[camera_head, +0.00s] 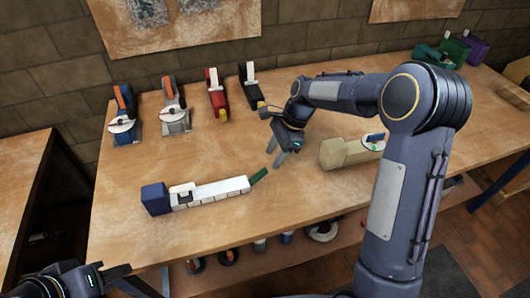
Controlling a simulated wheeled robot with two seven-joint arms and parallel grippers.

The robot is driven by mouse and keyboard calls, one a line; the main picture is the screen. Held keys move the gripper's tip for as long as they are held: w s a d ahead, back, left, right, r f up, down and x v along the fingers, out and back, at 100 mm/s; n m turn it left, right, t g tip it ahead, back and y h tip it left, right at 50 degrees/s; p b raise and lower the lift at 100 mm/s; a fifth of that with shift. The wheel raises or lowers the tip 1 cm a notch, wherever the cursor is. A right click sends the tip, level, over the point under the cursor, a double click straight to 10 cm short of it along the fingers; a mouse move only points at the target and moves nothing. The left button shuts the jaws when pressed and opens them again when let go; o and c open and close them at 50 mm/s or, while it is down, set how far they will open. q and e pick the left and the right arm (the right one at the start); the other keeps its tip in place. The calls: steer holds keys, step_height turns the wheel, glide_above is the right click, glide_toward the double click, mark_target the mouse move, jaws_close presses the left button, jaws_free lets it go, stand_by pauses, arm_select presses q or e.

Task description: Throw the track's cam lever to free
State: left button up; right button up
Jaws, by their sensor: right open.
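A white segmented track (222,189) lies on the bench, with a blue block (155,199) at its left end and a green piece (259,175) at its right end. My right gripper (275,159) is open and empty, above the bench just beyond the green end. My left gripper (128,278) is at the lower left, by the bench's front edge, apart from the track, its fingers seemingly apart and empty.
A tan block (340,153) with a blue-handled white disc stands right of my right gripper, partly behind my arm. Several clamp-like tools (123,118) stand along the back. Green and purple blocks (474,50) are at the far right. The bench (120,225) is clear around the track.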

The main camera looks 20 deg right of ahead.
mark_target(265, 170)
steer(key=x, duration=0.7)
steer(key=shift+a+f, duration=0.2)
steer(key=shift+f, duration=0.2)
jaws_close()
